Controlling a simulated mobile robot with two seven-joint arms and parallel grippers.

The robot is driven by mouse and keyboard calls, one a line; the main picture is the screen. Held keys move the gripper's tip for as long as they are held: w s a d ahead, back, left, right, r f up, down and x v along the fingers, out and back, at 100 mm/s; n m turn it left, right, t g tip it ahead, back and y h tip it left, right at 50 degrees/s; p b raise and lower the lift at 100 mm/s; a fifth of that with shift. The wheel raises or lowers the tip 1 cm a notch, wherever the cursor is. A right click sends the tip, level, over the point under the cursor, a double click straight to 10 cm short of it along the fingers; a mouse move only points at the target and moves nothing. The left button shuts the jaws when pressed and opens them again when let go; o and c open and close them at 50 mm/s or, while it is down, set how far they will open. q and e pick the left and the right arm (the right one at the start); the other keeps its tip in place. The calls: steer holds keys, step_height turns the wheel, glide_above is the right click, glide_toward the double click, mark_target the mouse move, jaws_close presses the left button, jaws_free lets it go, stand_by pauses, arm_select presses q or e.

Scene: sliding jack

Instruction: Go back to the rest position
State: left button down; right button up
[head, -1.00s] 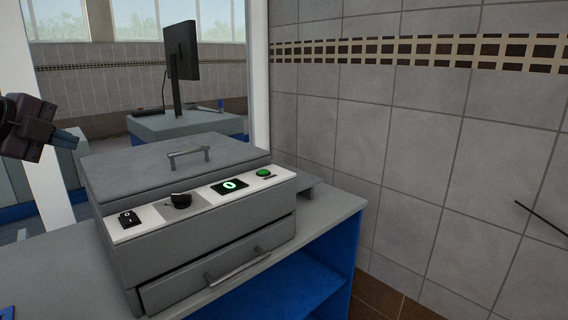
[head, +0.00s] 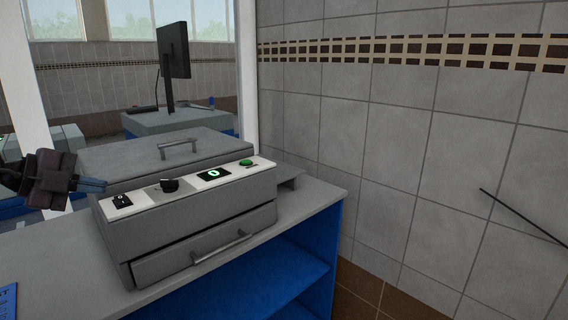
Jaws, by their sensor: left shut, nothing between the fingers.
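My left gripper (head: 92,185) is at the left edge in the head view, its fingers shut and empty, pointing right. It is in the air near the left side of a grey machine (head: 200,222), and I cannot tell the exact gap. The machine has a closed lid with a handle (head: 178,147). Its white panel carries a switch (head: 121,201), a black knob (head: 169,185), a display lit green with a 0 (head: 213,174) and a green button (head: 246,162). The drawer with its bar handle (head: 222,247) is closed. My right gripper is out of view.
The machine stands on a grey counter (head: 315,205) with an open blue shelf (head: 265,285) below. A tiled wall (head: 400,130) rises on the right. A monitor (head: 174,52) stands on a desk behind. A blue sheet (head: 8,300) lies at the counter's left edge.

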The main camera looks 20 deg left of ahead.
arm_select(q)
steer(key=s+d+f+n+t+y, duration=0.1)
steer(key=d+f+n+t, duration=0.3)
steer(key=f, duration=0.6)
steer(key=s+d+f+n+t+y, duration=0.1)
steer(key=f+n+y, duration=0.1)
steer(key=f+n, duration=0.55)
steer(key=s+d+f+n+t+y, duration=0.1)
steer(key=d+f+n+t, duration=0.15)
steer(key=f, duration=0.85)
steer(key=s+d+f+n+g+y, duration=0.1)
steer(key=s+d+f+n+g, duration=0.1)
steer(key=d+f, duration=0.5)
steer(key=s+d+f+n+g, duration=0.3)
steer(key=s+d+f+g, duration=0.2)
steer(key=f, duration=0.6)
steer(key=shift+s+d+f+n+y, duration=0.3)
steer(key=shift+s+d+f+y, duration=0.1)
steer(key=shift+d, duration=0.75)
